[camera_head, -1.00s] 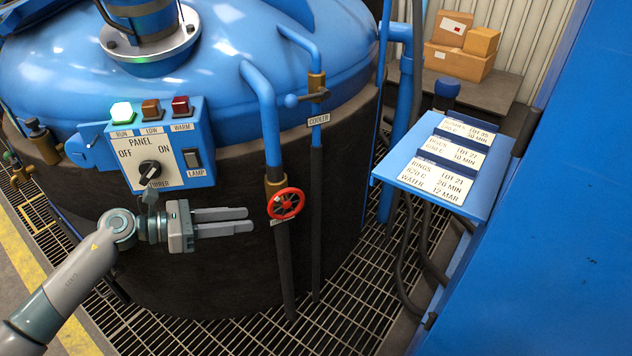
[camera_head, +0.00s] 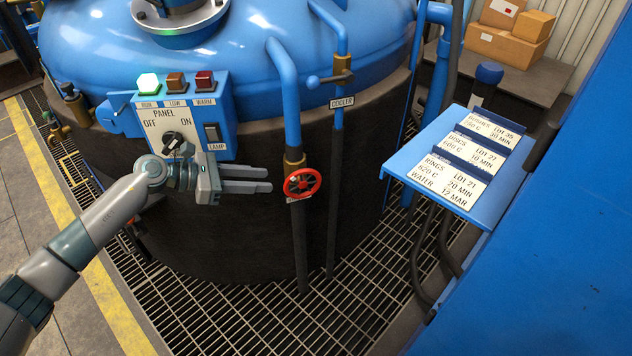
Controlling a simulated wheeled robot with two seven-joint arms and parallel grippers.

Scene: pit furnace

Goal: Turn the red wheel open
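The red wheel (camera_head: 303,184) is a small spoked handwheel on a brass valve, on a vertical pipe in front of the blue furnace. My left gripper (camera_head: 270,180) comes in from the left with its fingers pointing right at the wheel. The fingertips are just left of the rim and look apart from it, though the depth between them is hard to judge. The two fingers show a narrow gap between them with nothing in it. My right gripper is not in view.
The control panel (camera_head: 183,118) with knob, lamps and switch is just above my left gripper. A second pipe with a lever valve labelled COOLER (camera_head: 342,102) stands right of the wheel. A blue stand with label cards (camera_head: 430,185) is further right. Grating (camera_head: 260,320) covers the floor.

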